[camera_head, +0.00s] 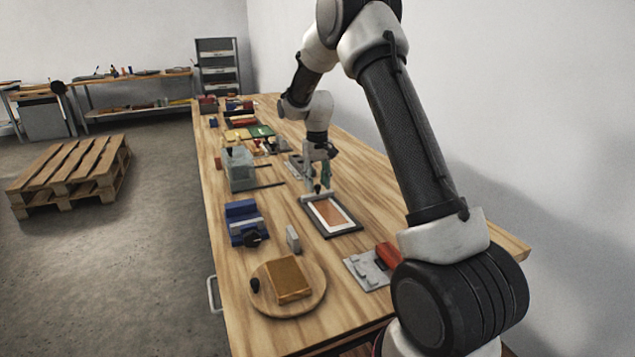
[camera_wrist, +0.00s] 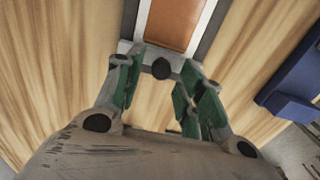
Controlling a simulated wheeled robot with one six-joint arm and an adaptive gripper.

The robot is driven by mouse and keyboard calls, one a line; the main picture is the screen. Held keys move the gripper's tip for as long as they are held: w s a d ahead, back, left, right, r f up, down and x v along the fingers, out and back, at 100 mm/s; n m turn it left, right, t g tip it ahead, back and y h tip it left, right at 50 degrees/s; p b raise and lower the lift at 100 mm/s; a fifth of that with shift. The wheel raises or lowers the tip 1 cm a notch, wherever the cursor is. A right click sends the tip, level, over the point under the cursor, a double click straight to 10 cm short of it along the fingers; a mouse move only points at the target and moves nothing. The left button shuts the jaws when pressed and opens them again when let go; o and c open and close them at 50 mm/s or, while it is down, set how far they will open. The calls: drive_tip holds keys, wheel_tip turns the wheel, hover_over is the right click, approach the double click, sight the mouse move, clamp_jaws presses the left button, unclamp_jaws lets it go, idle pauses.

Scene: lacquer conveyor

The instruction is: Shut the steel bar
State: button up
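A flat dark frame (camera_head: 345,231) lies on the bench, with a white border around a copper-brown panel (camera_head: 328,214). The panel (camera_wrist: 173,22) also shows at the top of the wrist view. A grey bar (camera_wrist: 143,58) with a round black knob (camera_wrist: 162,69) crosses the frame's end; I take it for the steel bar. The knob (camera_head: 317,188) shows small in the head view. My gripper (camera_head: 319,187) points down over that far end of the frame. In the wrist view my gripper (camera_wrist: 158,88) is open, its green pads apart on either side of the knob. Contact cannot be told.
A blue vise-like fixture (camera_head: 243,222) and a small grey block (camera_head: 293,238) stand left of the frame. A round wooden board (camera_head: 318,294) with a brown block (camera_head: 287,278) is nearer. A grey plate with a red part (camera_head: 387,255) lies to the right. Several items crowd the far bench.

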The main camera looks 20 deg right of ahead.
wheel_tip(320, 180, up, 12)
idle(0.7)
